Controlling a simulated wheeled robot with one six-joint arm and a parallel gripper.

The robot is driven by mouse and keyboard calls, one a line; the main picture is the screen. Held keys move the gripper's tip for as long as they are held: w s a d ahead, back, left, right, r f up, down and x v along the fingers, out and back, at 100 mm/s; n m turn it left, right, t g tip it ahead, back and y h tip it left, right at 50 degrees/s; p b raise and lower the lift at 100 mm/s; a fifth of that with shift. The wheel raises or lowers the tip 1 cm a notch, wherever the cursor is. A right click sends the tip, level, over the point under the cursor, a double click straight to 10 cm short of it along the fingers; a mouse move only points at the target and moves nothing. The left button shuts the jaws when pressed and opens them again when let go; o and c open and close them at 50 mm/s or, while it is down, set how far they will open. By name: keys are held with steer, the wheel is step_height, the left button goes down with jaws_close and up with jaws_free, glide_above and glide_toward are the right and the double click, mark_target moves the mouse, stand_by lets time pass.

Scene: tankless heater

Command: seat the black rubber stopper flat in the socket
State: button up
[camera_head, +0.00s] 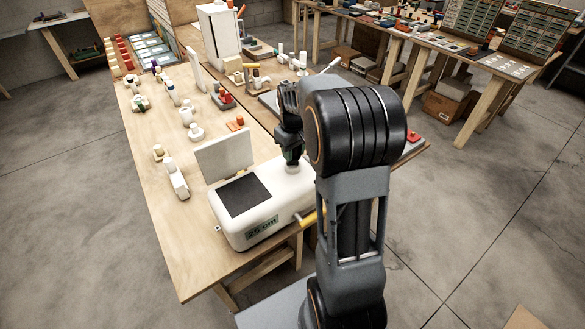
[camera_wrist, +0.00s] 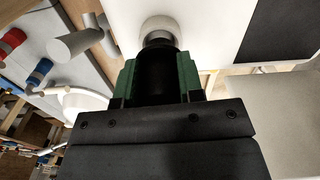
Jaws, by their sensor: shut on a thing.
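My gripper (camera_wrist: 157,82) points down over a white heater casing (camera_head: 245,222), its green-padded fingers closed on both sides of the black rubber stopper (camera_wrist: 156,72). In the head view my gripper (camera_head: 292,155) is at the right part of the casing's top, and the stopper is too small and covered to make out. A pale round collar (camera_wrist: 160,23), which looks like the socket, rises from the casing right at the stopper's far end. A grey round part shows between them. The stopper hides the socket's mouth, so I cannot tell whether it touches or is inside.
A dark square panel (camera_head: 244,196) lies on the casing, and an upright pale plate (camera_head: 224,155) stands behind it. A yellow-handled part (camera_head: 308,219) sticks out near my arm. Several white fittings stand on the wooden bench (camera_head: 165,235); its front left is clear.

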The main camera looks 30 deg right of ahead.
steer(key=shift+f+b, duration=1)
steer(key=shift+f, duration=0.55)
stand_by(1.3)
steer(key=o, duration=1.2)
steer(key=shift+r, duration=0.1)
step_height(320, 180, up, 14)
steer(key=shift+f, duration=0.2)
